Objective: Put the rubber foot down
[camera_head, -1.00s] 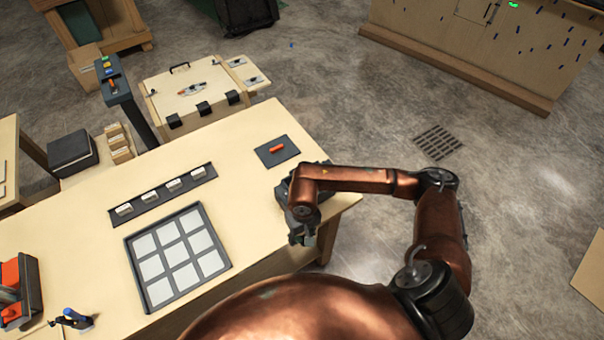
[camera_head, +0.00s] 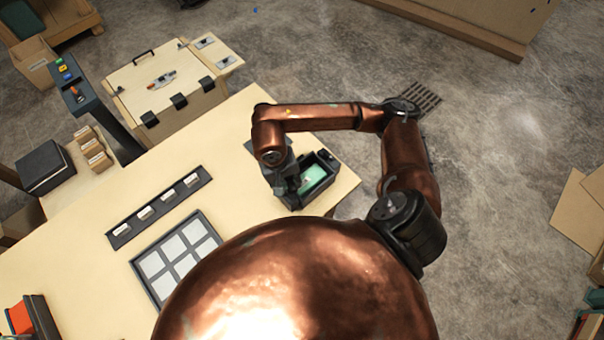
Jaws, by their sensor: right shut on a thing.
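My right gripper (camera_head: 287,186) is over the table's right end, pointing down at the left side of a small dark open box (camera_head: 322,191) with a green inside. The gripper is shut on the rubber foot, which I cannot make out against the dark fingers. I cannot tell whether the foot touches the box. My left gripper is not in view.
The wooden table (camera_head: 85,250) holds a dark strip with several pale blocks (camera_head: 160,207) and a grid tray (camera_head: 140,262). My right arm mostly hides a dark mat (camera_head: 251,146). A latched wooden case (camera_head: 165,85) stands behind. Clear tabletop lies left of the box.

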